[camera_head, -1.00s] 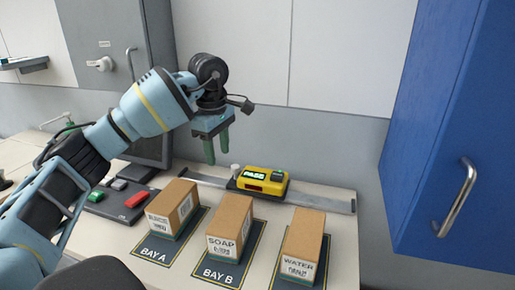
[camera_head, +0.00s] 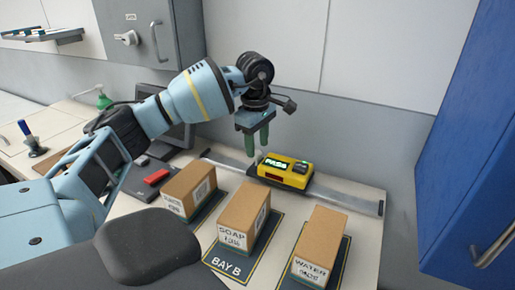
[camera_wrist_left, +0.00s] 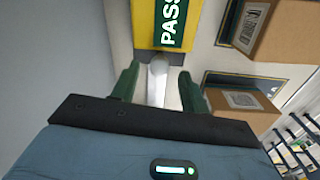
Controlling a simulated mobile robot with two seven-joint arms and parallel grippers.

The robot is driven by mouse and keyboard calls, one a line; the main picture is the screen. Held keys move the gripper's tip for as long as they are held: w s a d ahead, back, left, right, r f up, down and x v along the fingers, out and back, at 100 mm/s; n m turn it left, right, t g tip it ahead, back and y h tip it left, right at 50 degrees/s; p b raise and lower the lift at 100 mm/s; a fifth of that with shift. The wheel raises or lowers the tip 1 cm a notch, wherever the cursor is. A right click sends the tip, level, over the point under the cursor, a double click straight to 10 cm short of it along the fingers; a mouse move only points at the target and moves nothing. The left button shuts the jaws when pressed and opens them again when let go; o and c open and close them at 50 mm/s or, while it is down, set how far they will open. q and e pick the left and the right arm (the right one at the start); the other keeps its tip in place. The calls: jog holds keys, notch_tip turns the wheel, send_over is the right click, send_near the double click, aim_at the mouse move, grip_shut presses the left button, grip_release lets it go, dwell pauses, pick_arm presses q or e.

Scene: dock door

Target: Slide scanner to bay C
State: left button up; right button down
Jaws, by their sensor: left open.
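The yellow scanner (camera_head: 287,172), its screen reading PASS, sits on a grey rail (camera_head: 335,195) behind the boxes, behind bay B. A pale knob (camera_wrist_left: 158,72) sticks out at the scanner's left end. My left gripper (camera_head: 257,147) is open above the rail at that end. In the left wrist view its two green fingers (camera_wrist_left: 157,88) stand on either side of the knob, with gaps showing. A soap box (camera_head: 244,218) stands on the mat marked BAY B (camera_head: 225,267). My right gripper is out of view.
Another box (camera_head: 188,190) stands left of the soap box. A red block (camera_head: 156,177) and a dark monitor are near my left arm. A blue cabinet (camera_head: 465,150) hangs at the right. The rail right of the scanner is clear.

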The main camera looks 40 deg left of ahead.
pick_arm(q)
jog(key=shift+f, duration=1.1)
grip_shut()
